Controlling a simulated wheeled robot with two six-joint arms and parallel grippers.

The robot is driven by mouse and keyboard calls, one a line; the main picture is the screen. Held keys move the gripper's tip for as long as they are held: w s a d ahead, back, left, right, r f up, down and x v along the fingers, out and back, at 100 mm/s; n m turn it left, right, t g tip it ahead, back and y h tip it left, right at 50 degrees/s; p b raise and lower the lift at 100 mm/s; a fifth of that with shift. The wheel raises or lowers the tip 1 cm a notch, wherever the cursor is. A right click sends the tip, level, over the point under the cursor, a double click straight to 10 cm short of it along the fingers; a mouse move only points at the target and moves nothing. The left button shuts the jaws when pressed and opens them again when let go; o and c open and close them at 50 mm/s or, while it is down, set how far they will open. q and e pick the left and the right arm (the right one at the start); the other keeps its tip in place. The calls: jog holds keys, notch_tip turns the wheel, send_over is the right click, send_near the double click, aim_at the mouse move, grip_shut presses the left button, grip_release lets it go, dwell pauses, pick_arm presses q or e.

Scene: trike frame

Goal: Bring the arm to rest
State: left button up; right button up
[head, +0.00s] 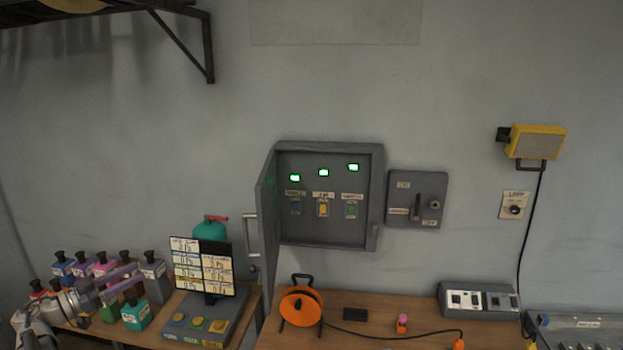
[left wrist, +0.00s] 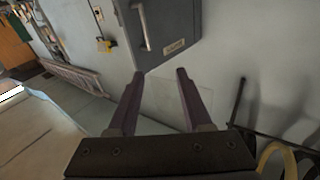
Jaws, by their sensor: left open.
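My left arm comes in at the lower left of the head view, and its gripper (head: 132,276) is in front of the coloured containers above the left bench. In the left wrist view the two purple fingers (left wrist: 160,76) stand apart, with nothing between them; the grey wall lies behind. My right gripper is in neither view.
Several coloured containers (head: 152,275) and a button box (head: 208,320) with a label board stand near my left arm. The grey wall cabinet (head: 330,229) has its door (head: 268,220) swung open. An orange cable reel (head: 301,308) stands on the middle bench.

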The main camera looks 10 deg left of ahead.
pick_arm(q)
jog(key=w+d+n+t+y+b, duration=0.25)
jog(key=w+d+y, duration=0.2)
jog(key=w, duration=0.35)
jog(key=w+d+n+t+y+b, duration=0.2)
jog(key=w+d+n+t+y, duration=0.15)
jog(key=w+y, duration=0.3)
jog(key=w+d+f+n+g+y+b, duration=0.2)
jog(key=d+f+n+g+y+b, duration=0.45)
jog(key=d+f, duration=0.85)
jog(key=s+d+f+m+g+h+b, duration=0.1)
jog(key=s+d+f+m+g+h, duration=0.1)
jog(key=s+d+f+g, duration=0.4)
jog(key=s+d+f+m+g+h+b, duration=0.15)
jog(key=s+d+f, duration=0.25)
jog(key=d+f, duration=0.5)
jog(key=s+d+f+m+g+h, duration=0.1)
jog(key=s+d+f+g, duration=0.1)
jog(key=s, duration=0.4)
jog(key=s+d+f+m+g+b, duration=0.1)
jog(key=s+d+f+m+g, duration=0.1)
jog(key=s+d, duration=0.5)
jog(key=s+d+f+m+g+h, duration=0.1)
jog(key=s+d+f+m+g, duration=0.1)
jog(key=s+d+f+g, duration=0.2)
jog(key=s, duration=0.2)
jog(key=shift+s+d+f+h+b, duration=0.15)
jog(key=shift+s+f+h+b, duration=0.15)
jog(key=shift+s+f, duration=0.1)
